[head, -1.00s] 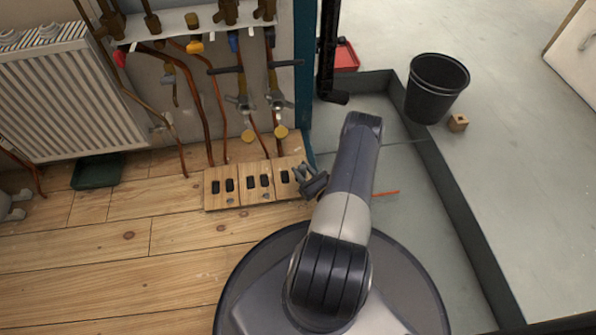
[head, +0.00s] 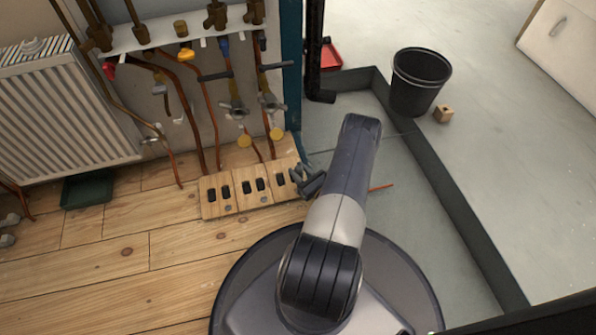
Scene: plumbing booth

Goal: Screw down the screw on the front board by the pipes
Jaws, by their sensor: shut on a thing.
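The front board by the pipes is a row of light wooden panels (head: 236,203) on the plank floor, with dark slots in them. Grey round screw heads show near the front edges of the left panel (head: 227,208) and the middle panel (head: 261,200). My gripper (head: 301,175) is low at the right end of the board, over the edge of the right panel. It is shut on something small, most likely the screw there. The fingers and arm hide that spot, so I cannot see the screw or how deep it sits.
Copper pipes (head: 213,120) with valves rise behind the board to a white manifold shelf. A radiator (head: 62,110) and a green tray (head: 86,190) are at left. A black bucket (head: 418,82) and a small wooden block (head: 443,113) stand at right beyond a dark kerb.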

